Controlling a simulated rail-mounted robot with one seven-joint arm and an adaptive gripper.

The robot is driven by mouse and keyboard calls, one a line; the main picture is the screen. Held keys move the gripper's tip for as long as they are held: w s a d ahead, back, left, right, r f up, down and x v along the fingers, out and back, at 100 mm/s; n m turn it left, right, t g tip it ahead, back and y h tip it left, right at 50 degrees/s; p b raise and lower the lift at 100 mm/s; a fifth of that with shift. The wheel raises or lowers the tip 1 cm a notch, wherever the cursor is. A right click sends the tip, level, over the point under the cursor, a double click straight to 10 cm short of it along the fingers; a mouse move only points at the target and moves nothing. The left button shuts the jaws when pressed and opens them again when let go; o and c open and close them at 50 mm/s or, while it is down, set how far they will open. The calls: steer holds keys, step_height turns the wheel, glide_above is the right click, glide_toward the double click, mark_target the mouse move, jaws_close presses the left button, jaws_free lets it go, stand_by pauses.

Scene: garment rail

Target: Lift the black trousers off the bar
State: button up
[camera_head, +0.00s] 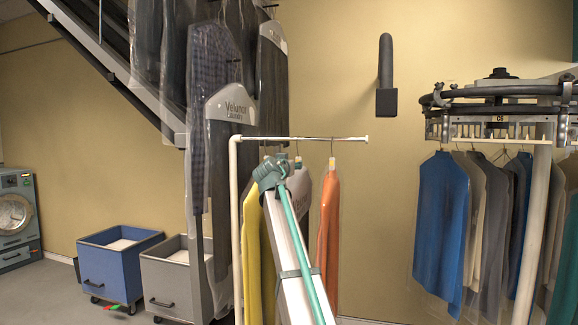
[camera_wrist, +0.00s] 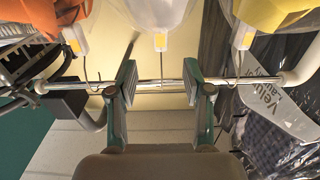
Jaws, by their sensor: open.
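The white bar (camera_head: 310,138) carries a yellow garment (camera_head: 251,240), a white garment under clear film (camera_head: 303,200) and an orange garment (camera_head: 328,225). I cannot make out black trousers on this bar. My gripper (camera_head: 270,170) is just below the bar, in front of the white garment. In the wrist view my gripper (camera_wrist: 160,90) is open, with its two fingers apart. The bar (camera_wrist: 150,85) crosses the view at the fingers. The hook of the white garment's hanger, with a tag (camera_wrist: 161,41), shows between the fingers. Nothing is gripped.
Dark bagged garments (camera_head: 215,60) hang at the left. A round rail (camera_head: 500,90) with several garments, including a blue one (camera_head: 440,230), stands at the right. A blue cart (camera_head: 122,270) and a grey cart (camera_head: 168,280) stand on the floor.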

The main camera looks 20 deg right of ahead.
mark_target(298, 160)
steer(key=shift+p+x, duration=0.8)
steer(key=shift+x, duration=1.95)
steer(key=shift+w+d+f+b, duration=0.1)
steer(key=shift+w+d+b, duration=0.05)
steer(key=shift+w+b, duration=0.2)
steer(key=shift+b+x, duration=0.9)
steer(key=shift+x, duration=1.35)
jaws_close()
steer(key=shift+r, duration=0.3)
steer(key=shift+r, duration=1.55)
